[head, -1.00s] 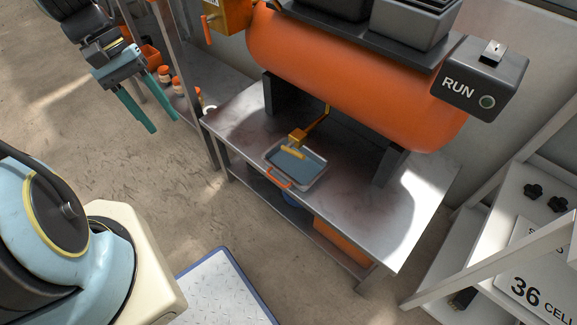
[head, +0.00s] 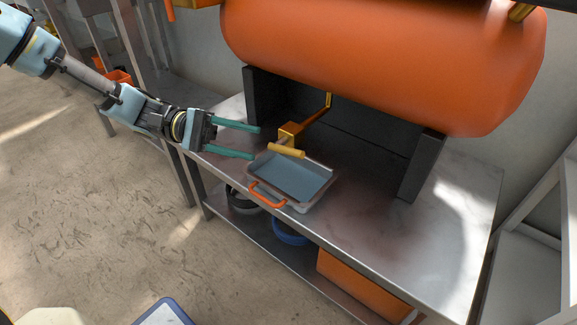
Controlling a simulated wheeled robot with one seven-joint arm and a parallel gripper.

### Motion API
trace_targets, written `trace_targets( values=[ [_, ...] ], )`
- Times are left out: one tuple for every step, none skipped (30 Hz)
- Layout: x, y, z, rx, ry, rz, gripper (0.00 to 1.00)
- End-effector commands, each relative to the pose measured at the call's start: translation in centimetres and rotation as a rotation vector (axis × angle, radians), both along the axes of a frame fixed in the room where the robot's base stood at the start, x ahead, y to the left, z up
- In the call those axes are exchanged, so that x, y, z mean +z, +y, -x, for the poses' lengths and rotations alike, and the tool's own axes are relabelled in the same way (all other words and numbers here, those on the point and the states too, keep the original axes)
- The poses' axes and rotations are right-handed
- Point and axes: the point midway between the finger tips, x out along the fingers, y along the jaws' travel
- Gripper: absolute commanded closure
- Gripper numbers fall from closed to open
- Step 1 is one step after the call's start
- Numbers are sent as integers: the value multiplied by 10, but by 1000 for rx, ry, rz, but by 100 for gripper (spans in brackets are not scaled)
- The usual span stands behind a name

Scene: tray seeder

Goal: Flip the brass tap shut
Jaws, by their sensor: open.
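The brass tap (head: 291,135) hangs on a bent pipe under the orange tank (head: 380,55). Its yellow lever (head: 286,151) sticks out sideways over a shallow metal tray (head: 307,207) with an orange handle (head: 267,194). The tray holds grey-blue liquid or a dark floor; I cannot tell which. My gripper (head: 256,143) reaches in from the left with its two teal fingers apart and empty. The fingertips point at the tap and lever and stop a little left of them, with no clear contact.
The tray stands on a metal bench (head: 430,225), bare on the right. Dark tank legs (head: 420,166) flank the tap. The lower shelf holds a blue round thing (head: 289,232) and an orange bin (head: 355,285). A white rack (head: 530,220) stands at the right.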

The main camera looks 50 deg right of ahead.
Motion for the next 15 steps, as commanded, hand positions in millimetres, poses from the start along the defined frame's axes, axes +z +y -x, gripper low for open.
trace_targets(
  values=[
    [-1, -2, 3, -1, 5, 3, 52],
    [0, -2, 5, -1, 6, 3, 52],
    [0, -4, 9, -1, 6, 3, 52],
    [0, -5, 12, -2, 5, 3, 52],
    [-1, -6, 16, -3, 4, 1, 52],
    [-1, -8, 23, -4, 5, 2, 52],
    [-1, -9, 28, -4, 5, 2, 52],
    [-2, -11, 33, -4, 4, 1, 52],
    [-2, -13, 41, -4, 5, 2, 52],
    [-2, -15, 46, -4, 4, 1, 52],
    [-2, -17, 52, -5, 3, 1, 52],
    [-2, -19, 59, -3, 4, 0, 52],
    [-2, -21, 64, -4, 3, 1, 52],
    [-2, -23, 69, -3, 2, 2, 52],
    [-2, -25, 75, -4, 3, 1, 52]
  ],
)
